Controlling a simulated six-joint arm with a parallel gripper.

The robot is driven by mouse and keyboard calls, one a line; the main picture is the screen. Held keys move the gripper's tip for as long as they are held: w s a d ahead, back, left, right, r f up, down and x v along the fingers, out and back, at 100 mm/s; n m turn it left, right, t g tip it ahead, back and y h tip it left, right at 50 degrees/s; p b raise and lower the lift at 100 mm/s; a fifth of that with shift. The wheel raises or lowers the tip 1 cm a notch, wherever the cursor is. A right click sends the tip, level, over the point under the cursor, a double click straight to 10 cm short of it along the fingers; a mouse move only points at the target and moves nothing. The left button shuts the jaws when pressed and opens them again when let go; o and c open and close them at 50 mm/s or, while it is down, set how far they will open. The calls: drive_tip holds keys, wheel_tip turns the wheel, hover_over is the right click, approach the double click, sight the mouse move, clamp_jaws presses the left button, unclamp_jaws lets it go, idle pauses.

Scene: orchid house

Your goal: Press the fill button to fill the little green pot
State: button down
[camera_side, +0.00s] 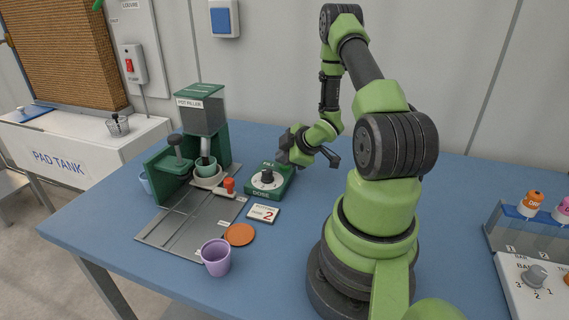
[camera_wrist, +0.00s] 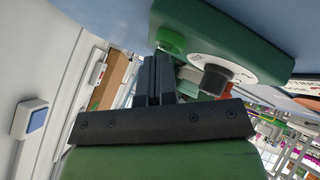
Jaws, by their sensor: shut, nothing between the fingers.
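The little green pot (camera_side: 205,168) stands under the pot filler (camera_side: 203,118), on a pale round holder. The green control box (camera_side: 280,190) has a FILL label, a DOSE label and a black knob on a white dial. The green fill button (camera_wrist: 170,40) shows in the wrist view, left of the knob (camera_wrist: 215,78). In the side view my gripper hides the button. My gripper (camera_wrist: 157,58) is shut and empty, its fingertips right by the button. I cannot tell whether they touch it. In the side view my gripper (camera_side: 284,152) is at the box's back right corner.
A card (camera_side: 263,213) reading 2, an orange saucer (camera_side: 240,234) and a purple pot (camera_side: 216,258) are nearby. A vial rack (camera_side: 525,232) stands far right.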

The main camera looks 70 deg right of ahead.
drive_tip(key=shift+r, duration=0.9)
drive_tip(key=shift+r, duration=2.55)
